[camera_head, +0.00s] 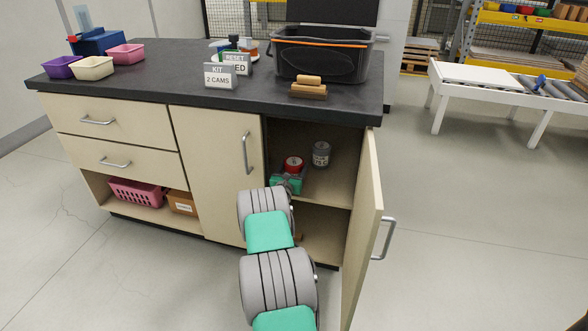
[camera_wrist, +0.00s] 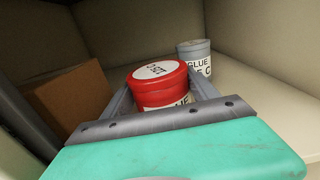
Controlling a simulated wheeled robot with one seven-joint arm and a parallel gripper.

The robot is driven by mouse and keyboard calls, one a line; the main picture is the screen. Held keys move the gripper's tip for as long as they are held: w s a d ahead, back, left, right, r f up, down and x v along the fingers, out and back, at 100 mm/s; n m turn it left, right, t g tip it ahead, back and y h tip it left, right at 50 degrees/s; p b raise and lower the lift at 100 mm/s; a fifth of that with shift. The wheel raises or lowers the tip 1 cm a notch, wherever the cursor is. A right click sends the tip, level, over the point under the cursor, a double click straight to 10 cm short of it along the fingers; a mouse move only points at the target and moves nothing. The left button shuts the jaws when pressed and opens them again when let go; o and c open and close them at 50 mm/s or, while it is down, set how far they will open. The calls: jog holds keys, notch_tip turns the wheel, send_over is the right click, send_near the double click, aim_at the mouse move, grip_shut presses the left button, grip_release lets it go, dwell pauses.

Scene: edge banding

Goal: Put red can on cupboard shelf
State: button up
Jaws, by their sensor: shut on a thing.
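The red can (camera_head: 293,163) has a white label on its lid and stands upright inside the open cupboard, at shelf height. In the wrist view the red can (camera_wrist: 160,85) sits between the two fingers of my gripper (camera_wrist: 163,100), which is shut on it. My gripper (camera_head: 290,176) reaches into the cupboard from the front. The cupboard shelf (camera_head: 335,185) is a light board. The can's base is hidden behind my gripper, so I cannot tell whether it touches the shelf.
A grey glue can (camera_head: 321,154) stands on the shelf, right of and behind the red can; it also shows in the wrist view (camera_wrist: 196,57). A brown box (camera_wrist: 70,98) is at left in the wrist view. The open cupboard door (camera_head: 363,235) stands right of my arm.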

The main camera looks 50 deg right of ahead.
jog(key=shift+f, duration=0.15)
jog(key=o, duration=1.6)
jog(key=shift+r, duration=0.3)
jog(key=p+v, duration=0.3)
jog(key=v, duration=0.9)
jog(key=shift+f, duration=0.15)
